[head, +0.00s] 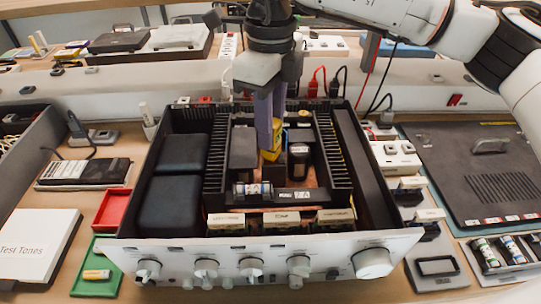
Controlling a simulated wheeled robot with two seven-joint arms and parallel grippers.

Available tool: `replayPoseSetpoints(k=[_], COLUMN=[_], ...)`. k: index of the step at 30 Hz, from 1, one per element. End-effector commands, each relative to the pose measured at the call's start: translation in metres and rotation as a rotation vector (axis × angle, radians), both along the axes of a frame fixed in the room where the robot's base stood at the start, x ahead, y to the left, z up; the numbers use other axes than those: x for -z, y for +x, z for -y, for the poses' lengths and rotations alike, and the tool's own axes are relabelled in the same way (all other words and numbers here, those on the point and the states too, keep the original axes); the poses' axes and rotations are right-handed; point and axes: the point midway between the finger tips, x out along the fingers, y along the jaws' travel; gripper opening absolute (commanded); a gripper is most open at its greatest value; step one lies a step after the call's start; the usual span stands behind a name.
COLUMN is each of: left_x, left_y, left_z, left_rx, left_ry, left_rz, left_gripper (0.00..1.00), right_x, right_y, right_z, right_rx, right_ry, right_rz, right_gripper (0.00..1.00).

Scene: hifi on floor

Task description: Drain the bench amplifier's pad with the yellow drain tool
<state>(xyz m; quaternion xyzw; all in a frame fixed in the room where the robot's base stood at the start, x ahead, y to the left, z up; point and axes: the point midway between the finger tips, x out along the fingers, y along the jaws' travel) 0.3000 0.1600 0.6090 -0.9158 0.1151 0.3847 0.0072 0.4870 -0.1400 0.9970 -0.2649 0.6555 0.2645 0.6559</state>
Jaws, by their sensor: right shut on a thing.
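The bench amplifier (262,243) stands open on the bench, its silver front panel with knobs facing me. My right gripper (268,148) reaches straight down into its middle bay from above. It is shut on the yellow drain tool (275,135), which shows partly beside the fingers and points down. The tool's lower end is near the brown board inside the amplifier. The pad is hidden or too small to make out, so I cannot tell whether the tool touches it. My left gripper is not in view.
Dark heatsink fins (217,150) and tall black components crowd the tool. A red tray (112,208) and a green tray (97,268) with a yellow-banded part lie left. A Test Tones book (35,240) is far left; a dark panel (480,170) lies right.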

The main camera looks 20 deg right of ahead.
Motion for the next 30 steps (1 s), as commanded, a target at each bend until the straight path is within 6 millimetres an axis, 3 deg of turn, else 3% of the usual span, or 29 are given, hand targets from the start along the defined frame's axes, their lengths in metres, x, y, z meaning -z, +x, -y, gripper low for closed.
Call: replayPoseSetpoints(k=[5,30], left_x=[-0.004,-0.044], left_y=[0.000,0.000], left_z=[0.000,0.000], left_rx=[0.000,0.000], left_ry=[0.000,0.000], left_rz=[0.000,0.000], left_gripper=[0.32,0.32], right_x=[-0.003,-0.065], right_y=[-0.001,0.000], right_z=[0.000,0.000], right_rx=[-0.001,0.000], right_ry=[-0.002,0.001], right_rz=[-0.004,0.001], right_gripper=[0.02,0.02])
